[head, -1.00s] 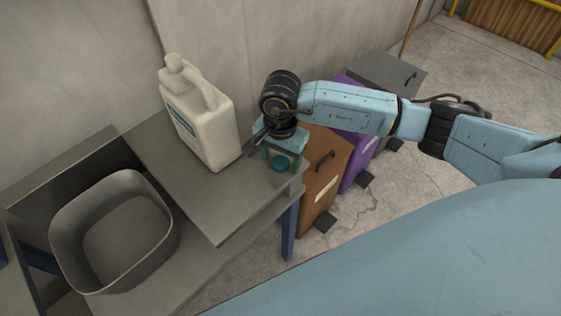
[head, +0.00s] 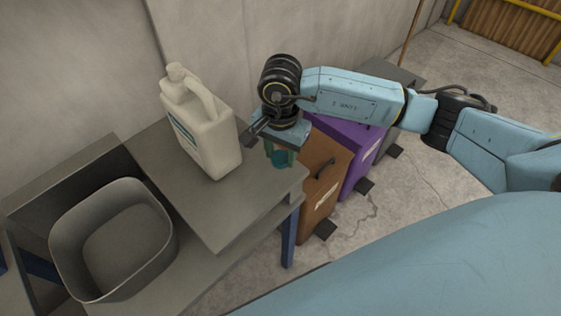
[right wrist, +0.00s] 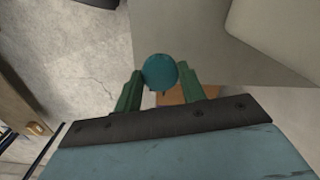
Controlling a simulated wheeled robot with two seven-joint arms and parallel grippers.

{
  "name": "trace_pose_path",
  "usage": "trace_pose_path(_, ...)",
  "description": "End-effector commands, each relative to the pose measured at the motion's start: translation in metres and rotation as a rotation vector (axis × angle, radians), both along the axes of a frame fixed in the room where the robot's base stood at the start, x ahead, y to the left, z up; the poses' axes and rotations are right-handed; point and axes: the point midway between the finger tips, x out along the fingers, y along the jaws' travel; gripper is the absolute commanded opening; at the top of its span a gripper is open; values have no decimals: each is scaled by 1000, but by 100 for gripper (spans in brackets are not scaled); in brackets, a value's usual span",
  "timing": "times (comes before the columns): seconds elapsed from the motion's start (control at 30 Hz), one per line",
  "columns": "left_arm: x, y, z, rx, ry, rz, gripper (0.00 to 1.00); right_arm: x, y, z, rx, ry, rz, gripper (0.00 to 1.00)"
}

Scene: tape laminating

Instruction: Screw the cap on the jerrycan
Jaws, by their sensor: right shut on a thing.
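The cream jerrycan (head: 212,140) stands upright on the raised grey table by the wall, its spout (head: 176,78) at the upper left with no teal cap on it. The teal cap (head: 280,158) is between the fingers of my right gripper (head: 280,155), over the table's right end in the head view. In the right wrist view the round teal cap (right wrist: 160,71) sits between the two green fingertips, which are shut on it. The jerrycan is to the left of the gripper, apart from it. My left gripper is not in view.
A grey open bin (head: 112,240) stands on the lower surface at the left. The raised table (head: 215,205) is bare in front of the jerrycan. Brown (head: 318,180) and purple (head: 350,150) bins stand on the floor beyond the table's right end.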

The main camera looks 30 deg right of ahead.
Motion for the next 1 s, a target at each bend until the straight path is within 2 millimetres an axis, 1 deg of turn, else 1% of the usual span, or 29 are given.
trace_pose_path(0.03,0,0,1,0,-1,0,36,1,0,12,0,-5,1,19)
trace_pose_path(0.1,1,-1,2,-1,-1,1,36,1,0,25,-1,-4,1,19)
trace_pose_path(0.2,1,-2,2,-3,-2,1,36,1,0,38,-1,-3,0,19)
trace_pose_path(0.3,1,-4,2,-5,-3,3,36,0,0,46,0,0,0,19)
trace_pose_path(0.53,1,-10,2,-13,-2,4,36,0,0,49,-1,1,0,19)
trace_pose_path(0.77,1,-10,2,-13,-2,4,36,0,0,49,0,0,9,19)
trace_pose_path(0.87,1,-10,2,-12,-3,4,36,1,0,53,-1,-2,76,19)
trace_pose_path(0.97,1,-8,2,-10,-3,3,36,3,-1,61,-1,-3,222,19)
trace_pose_path(1.0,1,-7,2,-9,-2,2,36,4,-1,65,-2,-5,298,19)
